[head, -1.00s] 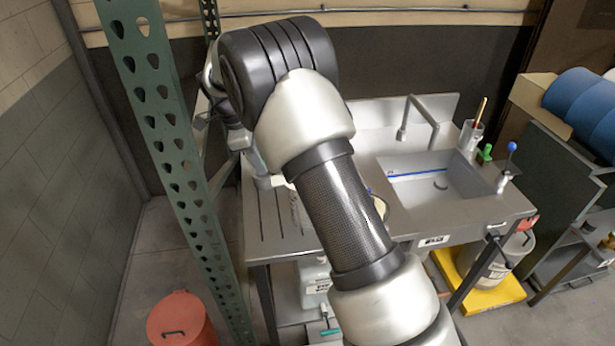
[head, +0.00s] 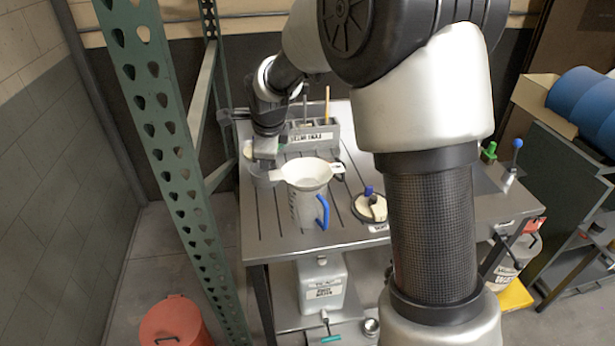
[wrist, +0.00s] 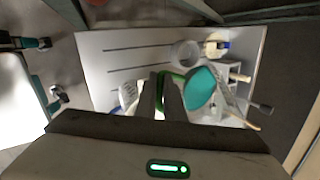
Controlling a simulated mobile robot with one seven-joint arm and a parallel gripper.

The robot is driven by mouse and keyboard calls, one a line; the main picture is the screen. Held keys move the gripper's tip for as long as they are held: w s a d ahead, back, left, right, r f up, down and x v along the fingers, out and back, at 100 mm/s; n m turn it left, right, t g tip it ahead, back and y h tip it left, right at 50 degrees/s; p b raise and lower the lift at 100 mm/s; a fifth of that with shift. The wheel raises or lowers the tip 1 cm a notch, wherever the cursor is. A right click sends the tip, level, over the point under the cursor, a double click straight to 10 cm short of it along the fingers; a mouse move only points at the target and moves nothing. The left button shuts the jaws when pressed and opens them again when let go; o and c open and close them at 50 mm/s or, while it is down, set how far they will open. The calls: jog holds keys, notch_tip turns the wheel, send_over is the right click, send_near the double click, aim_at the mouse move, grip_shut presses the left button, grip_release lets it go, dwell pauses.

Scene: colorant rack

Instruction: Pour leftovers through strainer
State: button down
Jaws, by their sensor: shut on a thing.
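A cream strainer (head: 307,172) sits in the mouth of a grey pitcher (head: 306,208) with a blue handle, upright on the bench. My gripper (head: 266,156) is just left of the strainer, above the bench. No falling stream is visible.
A grey caddy (head: 318,138) with upright sticks stands behind the strainer. A round lid-like thing (head: 371,207) with a blue knob lies to the right. A green rack post (head: 175,150) rises left of the bench (head: 275,235). The bench's front left is clear.

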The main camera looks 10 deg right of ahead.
jog(key=shift+f+t+y+b, duration=0.2)
jog(key=shift+t+y+b, duration=0.1)
jog(key=shift+b, duration=0.2)
jog(key=shift+w+a+r+t+y+p, duration=0.15)
jog(key=shift+r+t+y+p, duration=0.2)
jog(key=shift+t+y+p, duration=0.35)
dwell(0.6)
jog(key=shift+f+t+y, duration=0.5)
jog(key=shift+f+t, duration=0.05)
jog(key=shift+t, duration=0.15)
dwell(0.5)
jog(key=shift+w+f+m+t+y+b, duration=0.1)
jog(key=shift+f+m+t+y+b, duration=0.25)
jog(key=shift+t+b, duration=0.45)
dwell(0.6)
jog(key=shift+s+d+r+t+y+p, duration=0.4)
jog(key=shift+s+t+y+p, duration=0.2)
jog(key=shift+p, duration=0.2)
dwell(1.5)
jog(key=shift+f+t+y+b, duration=0.25)
jog(key=shift+f+t+b, duration=0.15)
jog(key=shift+t, duration=0.1)
dwell(0.8)
